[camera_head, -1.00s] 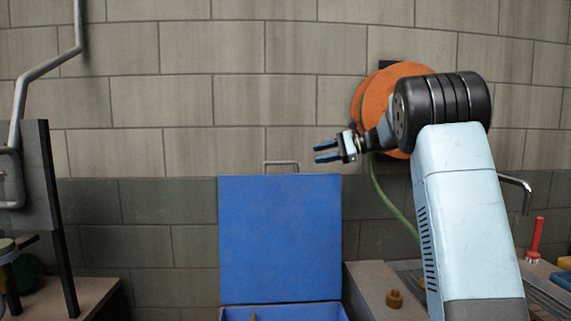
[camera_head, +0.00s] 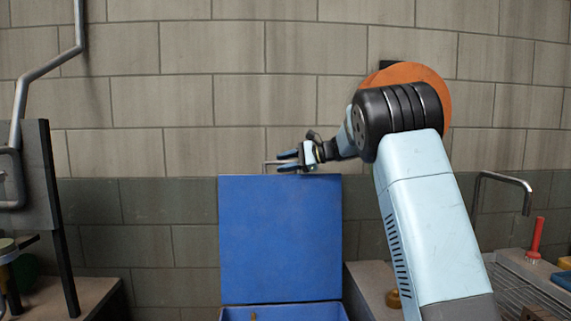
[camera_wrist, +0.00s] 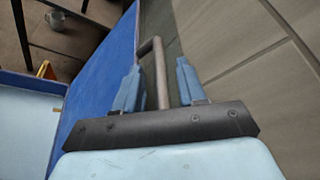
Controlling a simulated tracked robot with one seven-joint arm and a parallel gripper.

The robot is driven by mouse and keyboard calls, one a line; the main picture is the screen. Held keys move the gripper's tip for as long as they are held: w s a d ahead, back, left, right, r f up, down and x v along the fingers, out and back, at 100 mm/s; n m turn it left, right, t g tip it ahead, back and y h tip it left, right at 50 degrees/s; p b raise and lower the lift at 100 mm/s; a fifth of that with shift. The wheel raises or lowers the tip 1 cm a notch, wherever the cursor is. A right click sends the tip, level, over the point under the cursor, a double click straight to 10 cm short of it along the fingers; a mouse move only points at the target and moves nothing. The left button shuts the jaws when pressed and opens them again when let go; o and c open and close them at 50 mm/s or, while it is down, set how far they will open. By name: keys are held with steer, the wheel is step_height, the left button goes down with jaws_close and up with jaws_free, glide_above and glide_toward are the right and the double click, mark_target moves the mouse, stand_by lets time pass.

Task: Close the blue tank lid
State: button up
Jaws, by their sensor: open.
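The blue tank lid (camera_head: 280,240) stands upright, open, above the blue tank (camera_head: 284,313) in the head view. A grey bar handle (camera_head: 267,162) rises from the lid's top edge. My gripper (camera_head: 283,162) is open at that handle, its fingers pointing left. In the wrist view the handle (camera_wrist: 160,75) runs between the two blue fingers of my gripper (camera_wrist: 157,85), with a gap on either side. The lid (camera_wrist: 105,85) is a blue strip along the left there. In the head view my gripper hides the handle's right part.
A grey tap (camera_head: 510,182) and a red-handled object (camera_head: 536,238) are at the right. A dark easel-like panel (camera_head: 40,190) and a pipe (camera_head: 45,70) are at the left.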

jaws_close()
stand_by(0.4)
